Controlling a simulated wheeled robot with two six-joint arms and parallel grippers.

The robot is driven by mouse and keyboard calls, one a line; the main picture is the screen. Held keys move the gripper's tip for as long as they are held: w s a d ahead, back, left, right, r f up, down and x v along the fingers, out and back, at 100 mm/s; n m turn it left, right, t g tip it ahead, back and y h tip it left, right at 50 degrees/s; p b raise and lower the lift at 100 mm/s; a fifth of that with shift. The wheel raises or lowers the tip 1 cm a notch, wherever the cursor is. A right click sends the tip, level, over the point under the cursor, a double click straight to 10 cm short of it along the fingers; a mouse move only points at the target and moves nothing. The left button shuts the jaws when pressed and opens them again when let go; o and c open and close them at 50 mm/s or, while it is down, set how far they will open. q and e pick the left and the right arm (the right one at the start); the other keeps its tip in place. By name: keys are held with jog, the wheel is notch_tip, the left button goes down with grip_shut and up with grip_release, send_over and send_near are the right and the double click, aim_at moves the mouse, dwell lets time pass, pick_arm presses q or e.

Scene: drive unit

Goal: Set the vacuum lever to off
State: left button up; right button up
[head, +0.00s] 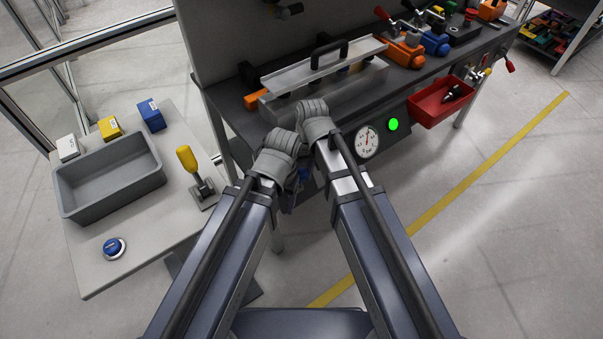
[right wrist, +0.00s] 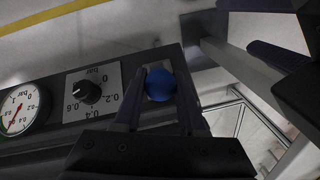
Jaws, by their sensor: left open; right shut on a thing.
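In the right wrist view a blue ball knob (right wrist: 160,84) sits between the two fingers of my right gripper (right wrist: 160,92), which is shut on it. The knob is in front of a small light plate on the dark panel edge. Its shaft and any on/off marking are hidden, so I cannot read the lever's setting. In the head view the right gripper is hidden behind my wrist. My left gripper (right wrist: 250,34) is open and empty at the upper right of the right wrist view, apart from the knob.
A black regulator dial (right wrist: 88,92) and a white gauge (right wrist: 20,107) are left of the knob. In the head view a green lamp (head: 393,125) is lit, near a red bin (head: 430,112). A side table (head: 95,279) with a grey tray (head: 72,206) stands left.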

grip_shut()
dwell(0.8)
